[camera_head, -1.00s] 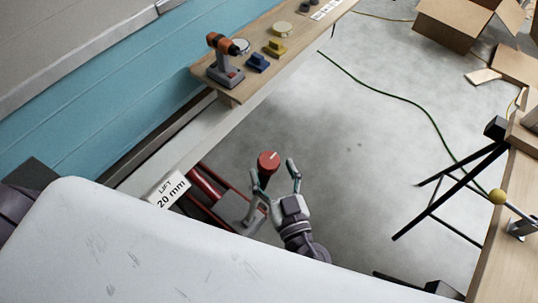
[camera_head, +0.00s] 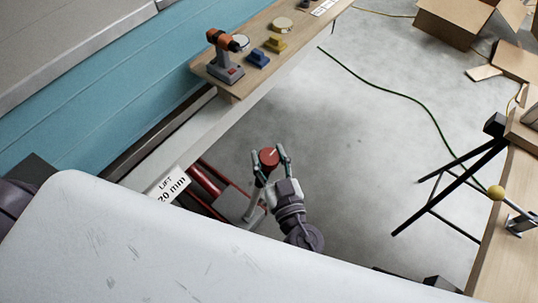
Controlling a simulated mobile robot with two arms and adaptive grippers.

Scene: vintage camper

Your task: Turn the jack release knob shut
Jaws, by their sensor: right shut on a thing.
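The red round jack release knob (camera_head: 268,158) with a pale mark line on its top shows near the middle of the head view. My right gripper (camera_head: 268,160) has one finger on each side of the knob and is shut on it. The red and grey jack (camera_head: 205,186) lies below and to the left, partly hidden by the white panel edge and the label. My left gripper is not in view; a dark part of my body shows at the left edge.
A white label (camera_head: 168,187) reads "LIFT 20 mm". A wooden shelf (camera_head: 225,92) holds a drill (camera_head: 224,58) and small blue and yellow items. A large white panel (camera_head: 130,245) fills the front. A black stand (camera_head: 455,190) is at right.

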